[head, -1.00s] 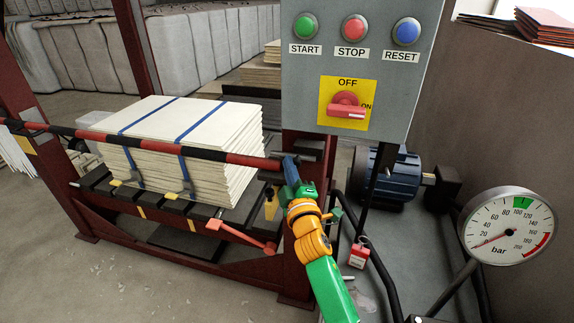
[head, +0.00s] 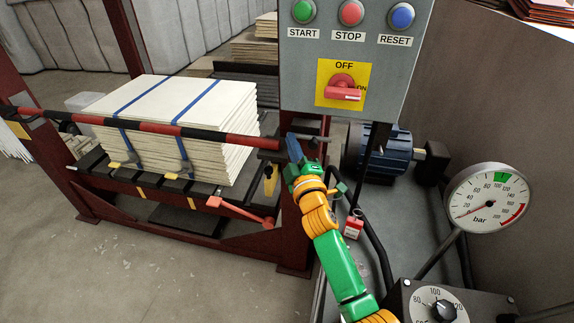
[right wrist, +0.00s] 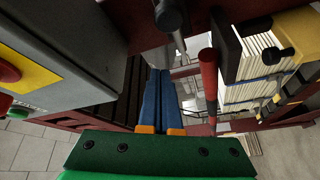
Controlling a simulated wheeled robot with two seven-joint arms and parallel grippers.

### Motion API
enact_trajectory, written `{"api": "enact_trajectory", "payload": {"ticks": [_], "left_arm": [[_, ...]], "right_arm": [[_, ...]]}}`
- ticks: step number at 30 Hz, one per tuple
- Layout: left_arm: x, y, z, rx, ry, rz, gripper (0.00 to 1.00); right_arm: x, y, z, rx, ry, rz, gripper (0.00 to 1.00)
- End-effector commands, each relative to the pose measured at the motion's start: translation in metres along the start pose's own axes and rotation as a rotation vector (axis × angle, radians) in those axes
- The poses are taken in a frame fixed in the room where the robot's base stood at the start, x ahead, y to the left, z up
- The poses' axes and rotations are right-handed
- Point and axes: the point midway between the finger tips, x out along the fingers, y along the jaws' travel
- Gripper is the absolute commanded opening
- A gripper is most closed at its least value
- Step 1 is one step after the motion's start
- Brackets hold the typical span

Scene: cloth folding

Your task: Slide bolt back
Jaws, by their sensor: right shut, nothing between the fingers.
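A red-and-black striped bar (head: 190,131) crosses the front of the press and ends at its right red post (head: 293,225). The bar's red end also shows in the right wrist view (right wrist: 208,80). A dark grey knob-ended rod (right wrist: 168,16) shows at the top of the right wrist view; it looks like the bolt, but I cannot tell for sure. My right gripper (head: 293,140) is shut and empty, its blue fingers close by the post and the bar's end. In the right wrist view its fingers (right wrist: 160,85) lie side by side, below and apart from the rod. My left gripper is not in view.
A grey control box (head: 300,85) with a red switch hangs just above my right gripper. A blue motor (head: 385,162), a red padlock (head: 353,228) and a pressure gauge (head: 487,199) are to the right. A strapped stack of boards (head: 165,110) sits behind the bar.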

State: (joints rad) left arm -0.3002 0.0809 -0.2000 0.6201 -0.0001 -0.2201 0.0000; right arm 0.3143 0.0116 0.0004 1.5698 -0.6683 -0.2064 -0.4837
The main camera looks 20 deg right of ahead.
Motion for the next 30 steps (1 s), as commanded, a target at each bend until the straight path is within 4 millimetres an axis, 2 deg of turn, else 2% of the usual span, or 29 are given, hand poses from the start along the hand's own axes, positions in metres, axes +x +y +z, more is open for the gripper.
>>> {"api": "enact_trajectory", "payload": {"ticks": [1, 9, 13, 18, 30], "left_arm": [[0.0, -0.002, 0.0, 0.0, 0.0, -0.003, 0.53], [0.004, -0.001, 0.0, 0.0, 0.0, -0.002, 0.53], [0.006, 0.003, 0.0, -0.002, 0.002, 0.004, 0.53], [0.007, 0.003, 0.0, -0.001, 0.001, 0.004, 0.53], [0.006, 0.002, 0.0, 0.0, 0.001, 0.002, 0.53]], "right_arm": [[-0.011, -0.003, 0.001, 0.0, -0.001, -0.004, 0.0], [-0.066, -0.004, 0.002, 0.001, -0.001, -0.005, 0.0], [-0.084, -0.004, 0.001, 0.0, 0.0, -0.004, 0.0], [-0.093, -0.002, 0.001, 0.001, 0.0, -0.003, 0.0], [-0.093, -0.002, 0.001, 0.0, 0.0, -0.002, 0.0]]}}
